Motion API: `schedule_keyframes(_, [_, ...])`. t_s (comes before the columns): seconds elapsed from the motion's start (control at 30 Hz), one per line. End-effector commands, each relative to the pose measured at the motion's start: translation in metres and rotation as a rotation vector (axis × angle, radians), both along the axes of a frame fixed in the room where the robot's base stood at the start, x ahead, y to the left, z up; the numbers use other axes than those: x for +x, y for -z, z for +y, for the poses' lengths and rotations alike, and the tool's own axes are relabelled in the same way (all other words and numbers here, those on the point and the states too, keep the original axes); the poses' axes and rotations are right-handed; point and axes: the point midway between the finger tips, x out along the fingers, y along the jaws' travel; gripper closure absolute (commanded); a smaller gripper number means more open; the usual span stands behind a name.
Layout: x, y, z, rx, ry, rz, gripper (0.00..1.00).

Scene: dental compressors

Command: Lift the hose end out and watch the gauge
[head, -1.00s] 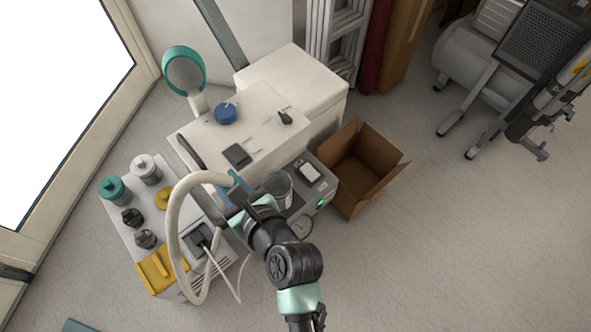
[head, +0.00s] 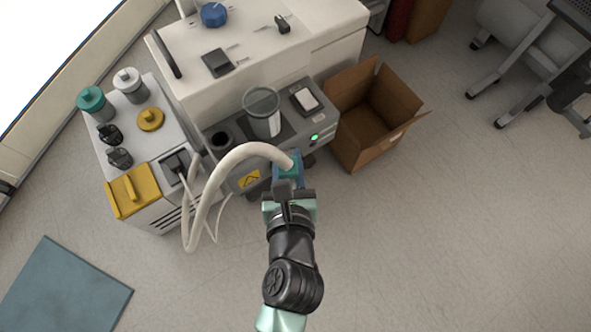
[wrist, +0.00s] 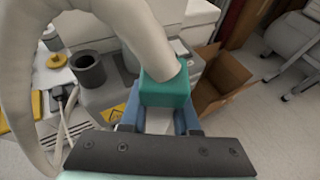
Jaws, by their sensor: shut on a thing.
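The pale, thick hose (head: 236,152) arches from the small cabinet to its teal end (head: 291,168). My gripper (head: 289,178) is shut on that end, its blue fingers on either side. In the wrist view, the teal hose end (wrist: 165,88) sits between the fingers (wrist: 160,115). The hose end is clear of the dark round port (head: 220,138) on the grey unit, out to its right and in front. The port is open and empty in the wrist view (wrist: 88,69). The gauge dial cannot be made out now; my gripper is in front of that area.
The grey unit (head: 240,165) carries a clear cup (head: 262,115), a white switch (head: 305,98) and a lit green lamp (head: 314,138). An open cardboard box (head: 360,150) stands to its right. Bottles and knobs crowd the left cabinet (head: 160,100). Floor in front is open.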

Motion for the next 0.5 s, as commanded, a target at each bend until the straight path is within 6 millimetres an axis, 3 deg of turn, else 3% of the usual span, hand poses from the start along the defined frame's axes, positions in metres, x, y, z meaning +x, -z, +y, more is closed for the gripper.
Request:
schedule_keyframes(0.03, [0.000,0.024,0.000,0.000,0.000,-0.001,1.00])
schedule_keyframes(0.2, [0.000,0.054,0.000,0.000,0.000,-0.001,1.00])
schedule_keyframes(0.5, [0.000,0.072,0.000,0.000,0.000,-0.001,1.00])
